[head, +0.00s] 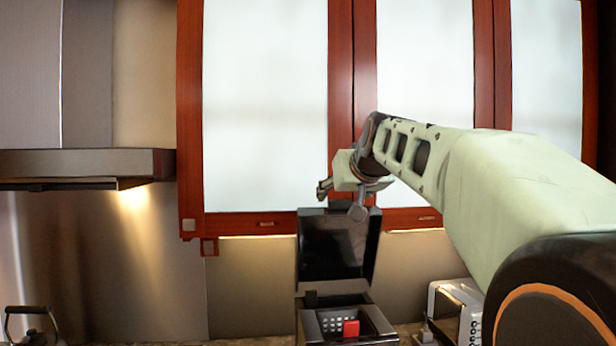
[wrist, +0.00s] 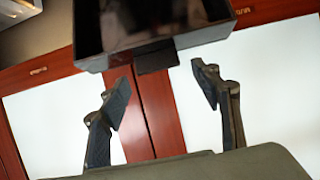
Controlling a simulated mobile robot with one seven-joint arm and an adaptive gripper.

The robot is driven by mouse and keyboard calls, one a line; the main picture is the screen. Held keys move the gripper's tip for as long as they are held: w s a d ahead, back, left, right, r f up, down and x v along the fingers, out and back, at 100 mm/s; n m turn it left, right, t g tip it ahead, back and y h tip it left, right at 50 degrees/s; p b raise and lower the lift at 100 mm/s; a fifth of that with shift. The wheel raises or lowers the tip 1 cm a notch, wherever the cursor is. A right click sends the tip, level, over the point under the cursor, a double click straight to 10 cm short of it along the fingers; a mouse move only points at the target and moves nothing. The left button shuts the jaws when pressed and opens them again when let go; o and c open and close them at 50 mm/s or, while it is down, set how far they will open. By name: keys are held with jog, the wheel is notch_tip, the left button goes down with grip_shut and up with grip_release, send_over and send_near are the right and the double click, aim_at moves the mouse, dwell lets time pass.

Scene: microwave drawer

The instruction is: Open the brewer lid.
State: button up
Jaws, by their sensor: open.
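The brewer (head: 340,322) is a black machine on the counter at the bottom middle of the head view, with a pale button grid and a red button on its face. Its black lid (head: 335,245) stands raised, nearly upright, with the brewer's interior side facing me. In the wrist view the lid (wrist: 190,20) fills the top, and a small dark tab (wrist: 155,57) juts from its edge. My gripper (head: 341,201) is at the lid's upper edge. In the wrist view my gripper (wrist: 163,88) is open, its fingers apart with the tab beyond the gap between them. Whether a finger touches the lid I cannot tell.
Red-framed cabinets (head: 340,110) with white panels hang close behind my gripper. A range hood (head: 85,165) is at the left, with a kettle (head: 32,325) below. A white appliance (head: 455,308) stands right of the brewer, below my arm.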

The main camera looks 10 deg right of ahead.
notch_tip(320, 180, up, 10)
jog(key=shift+f, duration=0.2)
dwell(0.3)
dwell(0.4)
